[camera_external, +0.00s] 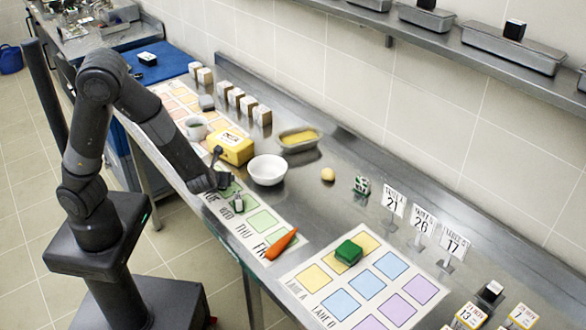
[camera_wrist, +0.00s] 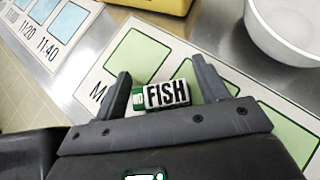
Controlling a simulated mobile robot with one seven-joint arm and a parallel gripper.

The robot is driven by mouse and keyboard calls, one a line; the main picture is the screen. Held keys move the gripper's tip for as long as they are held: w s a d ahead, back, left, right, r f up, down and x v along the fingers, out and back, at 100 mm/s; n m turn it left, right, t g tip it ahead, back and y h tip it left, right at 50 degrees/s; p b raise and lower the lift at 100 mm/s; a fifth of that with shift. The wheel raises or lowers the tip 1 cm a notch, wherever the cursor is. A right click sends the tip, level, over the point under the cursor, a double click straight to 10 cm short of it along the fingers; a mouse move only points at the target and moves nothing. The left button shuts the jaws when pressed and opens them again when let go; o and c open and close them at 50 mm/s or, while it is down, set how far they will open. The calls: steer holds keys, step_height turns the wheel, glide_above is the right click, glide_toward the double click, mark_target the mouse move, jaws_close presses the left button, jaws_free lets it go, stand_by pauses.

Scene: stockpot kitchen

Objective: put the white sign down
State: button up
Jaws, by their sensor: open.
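A small block with a white face reading FISH and a green end (camera_wrist: 166,95) lies between the spread fingers of my gripper (camera_wrist: 164,90) in the wrist view. It appears to rest on the weekday sheet (camera_wrist: 98,72), by a green square. Gaps show between the block and both fingers. White table signs reading 21 (camera_external: 394,203), 26 (camera_external: 423,224) and 17 (camera_external: 453,246) stand upright on the counter at right.
A white bowl (camera_external: 267,170) and a yellow box (camera_external: 233,148) stand close behind my gripper. A carrot (camera_external: 282,243) lies at the sheet's right end. A green block (camera_external: 349,252) sits on a coloured-square sheet (camera_external: 316,306). Bare steel counter (camera_external: 325,205) lies between bowl and signs.

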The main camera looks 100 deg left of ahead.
steer(key=shift+r, duration=0.1)
steer(key=shift+d+r, duration=0.25)
steer(key=s+d+r+n+t+h, duration=0.2)
steer(key=s+d+r+n+h, duration=0.3)
steer(key=d+r+n, duration=0.4)
steer(key=s+d+r+n+t+h, duration=0.3)
steer(key=s+d+r+n+h, duration=0.2)
steer(key=d+r+n, duration=0.4)
steer(key=d+r, duration=0.4)
steer(key=d, duration=0.1)
steer(key=shift+s+d+t+h, duration=0.2)
steer(key=shift+t+h, duration=0.1)
